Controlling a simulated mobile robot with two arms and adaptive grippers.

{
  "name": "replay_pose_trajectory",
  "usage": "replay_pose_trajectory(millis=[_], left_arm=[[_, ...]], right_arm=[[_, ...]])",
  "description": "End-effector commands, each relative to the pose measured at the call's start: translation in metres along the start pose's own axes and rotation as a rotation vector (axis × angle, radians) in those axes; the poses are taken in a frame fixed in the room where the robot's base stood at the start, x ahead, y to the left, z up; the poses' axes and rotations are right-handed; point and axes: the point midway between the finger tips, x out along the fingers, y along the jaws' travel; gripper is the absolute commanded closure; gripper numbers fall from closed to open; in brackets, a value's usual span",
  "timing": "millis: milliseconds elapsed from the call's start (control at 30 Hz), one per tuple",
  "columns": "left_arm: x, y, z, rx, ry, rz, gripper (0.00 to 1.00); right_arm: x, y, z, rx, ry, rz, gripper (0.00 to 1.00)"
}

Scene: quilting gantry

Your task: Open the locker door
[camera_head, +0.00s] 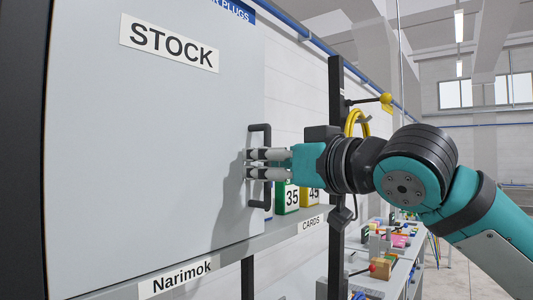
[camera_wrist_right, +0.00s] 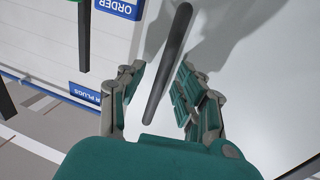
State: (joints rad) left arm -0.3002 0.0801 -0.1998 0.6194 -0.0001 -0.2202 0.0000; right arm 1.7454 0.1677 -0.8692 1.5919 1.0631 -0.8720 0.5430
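The locker door (camera_head: 150,130) is a large pale grey panel filling the left of the head view, with a "STOCK" label near its top. It looks shut. Its dark vertical handle (camera_head: 265,195) is at the door's right side; it also shows as a dark bar in the right wrist view (camera_wrist_right: 170,55). My right gripper (camera_head: 258,163) is at the handle, coming from the right. In the right wrist view its fingers (camera_wrist_right: 160,88) are apart, one on each side of the bar, with gaps visible. My left gripper is not in view.
A shelf edge with a "Narimok" label (camera_head: 175,277) and a "CARDS" label (camera_head: 311,224) runs below the door. Numbered boxes (camera_head: 291,198) stand behind my gripper. A black post (camera_head: 336,90) and a cluttered bench (camera_head: 385,268) are to the right.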

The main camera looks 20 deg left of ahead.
Motion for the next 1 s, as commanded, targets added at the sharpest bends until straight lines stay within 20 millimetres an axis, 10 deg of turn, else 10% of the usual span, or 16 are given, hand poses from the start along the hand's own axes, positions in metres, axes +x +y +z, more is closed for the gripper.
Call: replay_pose_trajectory(millis=[300,567,1000], left_arm=[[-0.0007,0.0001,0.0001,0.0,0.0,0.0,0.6],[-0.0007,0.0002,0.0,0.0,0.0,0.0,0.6],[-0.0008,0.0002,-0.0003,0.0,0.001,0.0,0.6]], right_arm=[[0.0024,0.0005,0.0004,0.0,0.0,0.001,0.67],[0.0021,0.0005,0.0002,0.0,0.0,0.001,1.0],[0.0019,0.0006,-0.0001,0.001,0.0,0.001,1.0]])
